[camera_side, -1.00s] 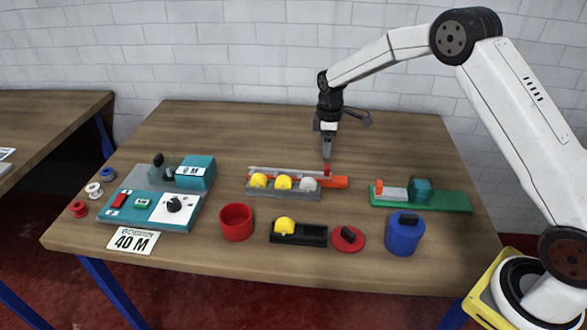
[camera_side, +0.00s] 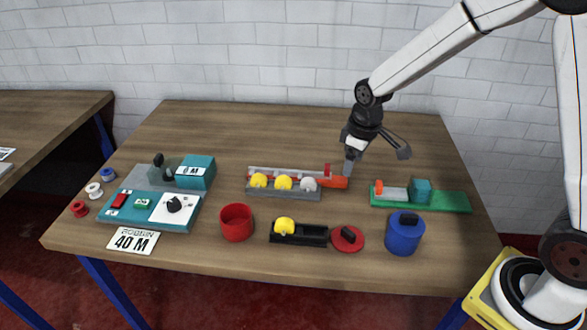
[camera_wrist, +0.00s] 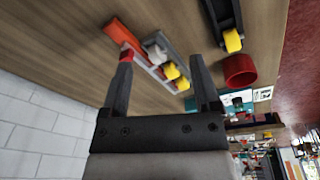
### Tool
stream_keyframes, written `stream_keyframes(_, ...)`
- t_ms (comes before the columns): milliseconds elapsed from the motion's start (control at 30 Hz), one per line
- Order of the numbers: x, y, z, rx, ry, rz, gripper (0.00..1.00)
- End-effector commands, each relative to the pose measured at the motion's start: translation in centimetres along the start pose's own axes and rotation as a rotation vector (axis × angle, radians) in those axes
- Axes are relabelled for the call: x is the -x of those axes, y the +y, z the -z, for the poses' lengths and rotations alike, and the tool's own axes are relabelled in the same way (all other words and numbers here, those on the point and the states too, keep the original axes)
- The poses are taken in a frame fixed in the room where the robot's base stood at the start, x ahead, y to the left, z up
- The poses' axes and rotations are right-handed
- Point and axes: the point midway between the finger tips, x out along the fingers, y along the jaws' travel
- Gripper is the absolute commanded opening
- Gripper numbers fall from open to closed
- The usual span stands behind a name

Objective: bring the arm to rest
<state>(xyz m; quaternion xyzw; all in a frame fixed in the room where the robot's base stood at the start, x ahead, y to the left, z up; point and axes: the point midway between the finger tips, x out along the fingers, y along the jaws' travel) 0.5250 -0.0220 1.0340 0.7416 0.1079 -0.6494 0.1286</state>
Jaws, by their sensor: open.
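My gripper (camera_side: 350,166) is over the right middle of the table in the side view, near the orange end of a grey rack. In the wrist view my gripper (camera_wrist: 165,85) shows two dark fingers spread apart with nothing held between them. The grey rack (camera_side: 285,195) holds two yellow spools (camera_side: 283,183) and a light grey one (camera_side: 308,184). The orange piece (camera_side: 337,182) at its right end also shows in the wrist view (camera_wrist: 118,36). I cannot tell the exact height of the fingertips above the table.
A teal machine (camera_side: 150,210) stands at the left. A red cup (camera_side: 237,222), a black holder (camera_side: 298,233) with a yellow spool, a red lid (camera_side: 347,239) and a blue canister (camera_side: 404,234) line the front. A green base (camera_side: 440,203) lies right. The back table is clear.

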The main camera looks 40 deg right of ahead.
Motion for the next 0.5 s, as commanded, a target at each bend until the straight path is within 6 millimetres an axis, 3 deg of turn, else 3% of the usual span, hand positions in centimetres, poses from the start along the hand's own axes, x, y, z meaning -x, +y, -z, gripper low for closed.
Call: stream_keyframes(500,1.8,-5.7,-10.2,-0.293,0.086,-0.011,0.79)
